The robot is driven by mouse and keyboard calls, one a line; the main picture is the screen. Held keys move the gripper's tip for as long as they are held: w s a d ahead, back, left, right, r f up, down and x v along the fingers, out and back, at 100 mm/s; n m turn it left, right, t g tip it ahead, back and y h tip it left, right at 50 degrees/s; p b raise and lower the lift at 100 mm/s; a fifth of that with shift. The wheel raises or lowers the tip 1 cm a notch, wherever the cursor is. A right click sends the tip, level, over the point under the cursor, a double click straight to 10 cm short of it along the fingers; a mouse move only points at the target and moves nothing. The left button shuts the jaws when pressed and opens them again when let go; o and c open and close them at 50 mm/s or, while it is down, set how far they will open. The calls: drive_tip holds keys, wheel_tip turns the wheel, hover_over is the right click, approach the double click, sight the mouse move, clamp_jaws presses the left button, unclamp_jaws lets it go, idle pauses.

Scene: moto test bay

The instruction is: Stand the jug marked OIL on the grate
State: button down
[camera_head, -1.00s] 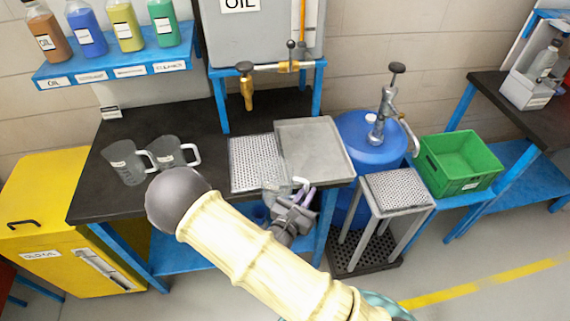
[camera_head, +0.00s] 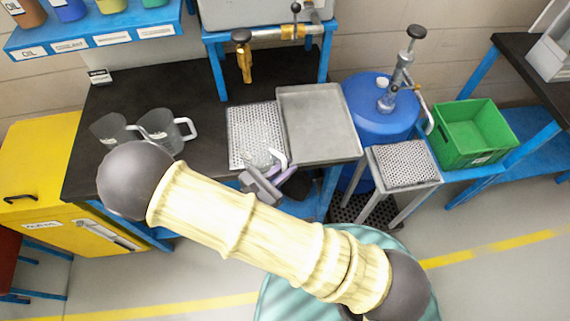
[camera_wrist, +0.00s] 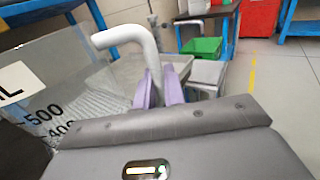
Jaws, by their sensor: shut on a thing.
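My gripper (camera_head: 277,170) is shut on the white handle of a clear jug (camera_head: 256,155). In the wrist view the purple fingertips (camera_wrist: 160,88) pinch the handle (camera_wrist: 138,38), and the clear jug wall (camera_wrist: 60,75) shows a scale and a label (camera_wrist: 14,80) ending in L. The jug is over the front part of the perforated grate (camera_head: 243,118) on the black bench, below the brass tap. It looks roughly upright. I cannot tell whether its base touches the grate.
Two clear jugs (camera_head: 160,134) stand on the bench (camera_head: 200,120) to the left. A grey tray (camera_head: 318,125) lies right of the grate. Further right are a blue drum (camera_head: 378,120), a stand with another perforated top (camera_head: 403,163) and a green crate (camera_head: 473,132).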

drive_tip(key=shift+w, duration=0.15)
drive_tip(key=shift+w+a+f+b, duration=0.25)
drive_tip(key=shift+w+f+b, duration=0.25)
drive_tip(key=shift+w, duration=0.6)
drive_tip(key=shift+w+a+f+b, duration=0.35)
drive_tip(key=shift+w+b, duration=0.25)
drive_tip(key=shift+w, duration=0.55)
drive_tip(key=shift+w+a+f+b, duration=0.2)
drive_tip(key=shift+w+f+b, duration=0.3)
drive_tip(key=shift+w, duration=0.6)
drive_tip(key=shift+w+a+f+b, duration=0.15)
drive_tip(key=shift+w+a, duration=0.2)
drive_tip(key=shift+w, duration=1.1)
drive_tip(key=shift+w+a+f+b, duration=0.2)
drive_tip(key=shift+w+a, duration=0.15)
drive_tip(key=shift+w, duration=1.1)
drive_tip(key=shift+w+a+f+b, duration=0.15)
drive_tip(key=shift+w+a, duration=0.2)
drive_tip(key=shift+w, duration=1.1)
drive_tip(key=shift+s+r, duration=0.1)
drive_tip(key=shift+f, duration=0.45)
drive_tip(key=shift+a+f, duration=0.1)
drive_tip(key=c, duration=1.5)
unclamp_jaws()
drive_tip(key=shift+s, duration=0.1)
drive_tip(key=shift+o, duration=0.5)
